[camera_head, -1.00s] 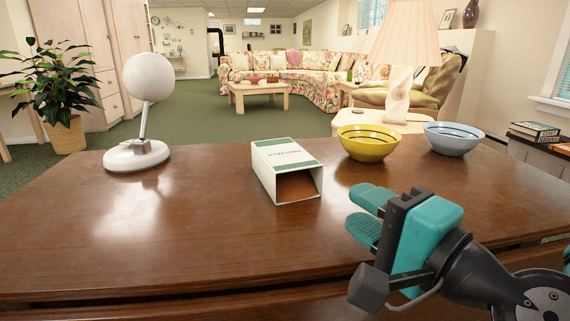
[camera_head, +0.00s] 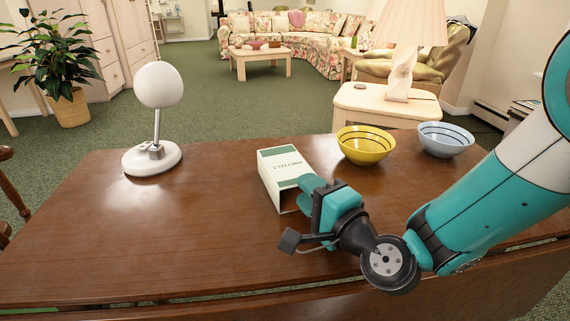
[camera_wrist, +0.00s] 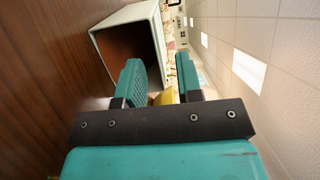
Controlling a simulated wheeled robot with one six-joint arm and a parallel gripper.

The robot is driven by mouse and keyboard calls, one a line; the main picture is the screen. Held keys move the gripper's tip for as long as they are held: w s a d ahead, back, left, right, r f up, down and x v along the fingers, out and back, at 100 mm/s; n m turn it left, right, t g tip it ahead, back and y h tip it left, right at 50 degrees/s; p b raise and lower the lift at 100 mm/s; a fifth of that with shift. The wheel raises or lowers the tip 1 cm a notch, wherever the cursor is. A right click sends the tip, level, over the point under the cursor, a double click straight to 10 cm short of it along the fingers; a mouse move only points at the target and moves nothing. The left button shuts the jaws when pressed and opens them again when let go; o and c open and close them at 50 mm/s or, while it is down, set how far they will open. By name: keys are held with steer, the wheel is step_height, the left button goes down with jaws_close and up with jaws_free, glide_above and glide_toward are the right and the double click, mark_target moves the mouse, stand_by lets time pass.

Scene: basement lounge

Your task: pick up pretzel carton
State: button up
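The pretzel carton (camera_head: 280,164), white and green, lies flat on the brown desk with its open end toward me. Its brown interior shows in the wrist view (camera_wrist: 128,45). My gripper (camera_head: 303,188) is at the carton's near right corner, covering part of the open end in the head view. In the wrist view my gripper (camera_wrist: 161,78) is open with nothing held. One finger overlaps the carton's opening; the other is beyond its upper side. I cannot tell whether the first finger is inside the opening or touching it.
A yellow bowl (camera_head: 366,149) and a blue bowl (camera_head: 445,142) stand right of the carton on the desk (camera_head: 200,235). A white globe lamp (camera_head: 158,86) stands at the left. The desk between lamp and carton is clear. A side table (camera_head: 385,102) stands behind.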

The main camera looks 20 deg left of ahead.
mark_target(286, 175)
steer(key=p+x, duration=0.2)
steer(key=p, duration=0.1)
steer(key=p+x, duration=0.1)
steer(key=p, duration=0.1)
steer(key=shift+w+r, duration=0.15)
steer(key=shift+r, duration=0.15)
steer(key=shift+w+a+f+p, duration=0.1)
steer(key=shift+w+a+p, duration=0.4)
steer(key=shift+p, duration=0.6)
steer(key=shift+a+f, duration=0.25)
steer(key=shift+a, duration=0.05)
steer(key=shift+c, duration=0.2)
jaws_close()
